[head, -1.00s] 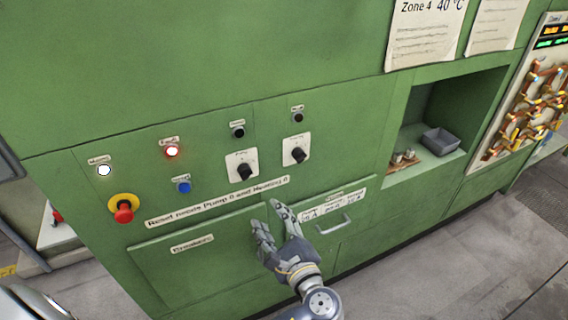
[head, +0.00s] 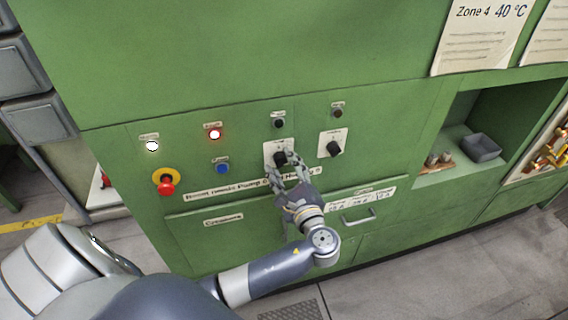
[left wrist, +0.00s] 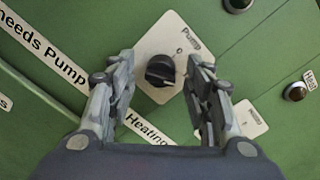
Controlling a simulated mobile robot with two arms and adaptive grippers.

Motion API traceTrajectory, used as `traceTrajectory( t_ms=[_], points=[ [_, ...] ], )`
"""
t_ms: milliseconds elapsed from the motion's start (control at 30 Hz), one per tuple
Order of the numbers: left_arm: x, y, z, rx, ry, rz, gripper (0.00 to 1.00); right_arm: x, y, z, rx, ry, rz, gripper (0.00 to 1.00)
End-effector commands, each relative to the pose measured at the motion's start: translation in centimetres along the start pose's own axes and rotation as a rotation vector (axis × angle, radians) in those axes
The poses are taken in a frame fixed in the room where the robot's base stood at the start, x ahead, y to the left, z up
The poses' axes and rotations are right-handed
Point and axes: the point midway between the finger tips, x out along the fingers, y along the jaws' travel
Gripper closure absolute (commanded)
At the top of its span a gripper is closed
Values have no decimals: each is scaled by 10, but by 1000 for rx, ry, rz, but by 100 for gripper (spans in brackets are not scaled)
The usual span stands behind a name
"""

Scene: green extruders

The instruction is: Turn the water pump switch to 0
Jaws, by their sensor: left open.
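The water pump switch is a black rotary knob (head: 280,158) on a white plate (head: 270,148) in the green panel. In the left wrist view the knob (left wrist: 160,70) sits on its plate marked "Pump" (left wrist: 172,33), with a "0" mark beside the knob. My left gripper (head: 287,170) is open, its fingers pointing at the knob from below. In the left wrist view the fingers (left wrist: 160,88) stand on either side of the knob, with visible gaps. I cannot tell if they touch the plate. My right gripper is not in view.
A second black knob (head: 333,149) on a white plate is close to the right. A red emergency button (head: 166,187) and a blue button (head: 222,168) are to the left. A drawer handle (head: 358,217) lies below right.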

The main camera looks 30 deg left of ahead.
Motion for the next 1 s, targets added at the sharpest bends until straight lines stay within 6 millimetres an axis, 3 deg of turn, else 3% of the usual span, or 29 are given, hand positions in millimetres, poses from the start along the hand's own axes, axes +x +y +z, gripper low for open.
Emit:
traceTrajectory(
  t_ms=[233,433,767,1000],
  points=[
    [1,0,0,0,0,0,53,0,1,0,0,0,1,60],
    [1,0,0,-1,1,0,96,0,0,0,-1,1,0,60],
    [1,0,-1,-21,2,1,98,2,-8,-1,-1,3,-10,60],
    [1,1,-2,-129,6,7,98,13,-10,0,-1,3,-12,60]
  ],
)
